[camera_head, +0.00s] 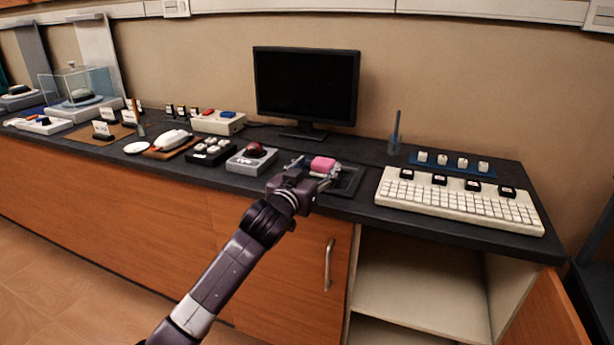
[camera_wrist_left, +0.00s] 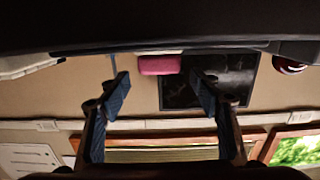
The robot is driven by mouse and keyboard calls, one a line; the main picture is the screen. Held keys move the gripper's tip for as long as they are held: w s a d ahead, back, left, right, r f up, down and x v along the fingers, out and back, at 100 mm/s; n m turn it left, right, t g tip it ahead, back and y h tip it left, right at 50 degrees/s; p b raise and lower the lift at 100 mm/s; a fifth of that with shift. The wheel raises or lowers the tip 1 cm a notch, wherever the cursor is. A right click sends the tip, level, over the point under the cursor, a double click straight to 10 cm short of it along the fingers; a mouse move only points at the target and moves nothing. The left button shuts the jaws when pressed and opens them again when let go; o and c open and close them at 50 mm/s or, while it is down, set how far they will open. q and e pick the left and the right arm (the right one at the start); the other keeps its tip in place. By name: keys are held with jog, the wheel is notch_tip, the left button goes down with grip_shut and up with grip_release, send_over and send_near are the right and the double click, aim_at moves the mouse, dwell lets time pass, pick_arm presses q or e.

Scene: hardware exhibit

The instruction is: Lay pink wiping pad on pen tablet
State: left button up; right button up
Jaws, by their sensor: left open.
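The pink wiping pad (camera_head: 323,164) is a small rounded block at the back left part of the dark pen tablet (camera_head: 347,181), as seen from the head. I cannot tell whether it rests fully on the tablet. My left gripper (camera_head: 316,173) is open, with its fingers near the pad and partly in front of the tablet. In the left wrist view, which looks upside down, the pad (camera_wrist_left: 160,65) shows beyond the gap between the two spread fingertips (camera_wrist_left: 161,90). The tablet cannot be made out there. My right gripper is not in view.
A monitor (camera_head: 306,85) stands behind the tablet. A grey box with a red ball (camera_head: 252,159) is at its left, a large white keyboard (camera_head: 455,202) at its right. A pen holder (camera_head: 394,147) stands behind. Below is an open cupboard (camera_head: 420,282).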

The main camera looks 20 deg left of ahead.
pick_arm(q)
jog(key=s, duration=0.7)
jog(key=shift+a+r+p, duration=0.2)
jog(key=shift+p, duration=0.2)
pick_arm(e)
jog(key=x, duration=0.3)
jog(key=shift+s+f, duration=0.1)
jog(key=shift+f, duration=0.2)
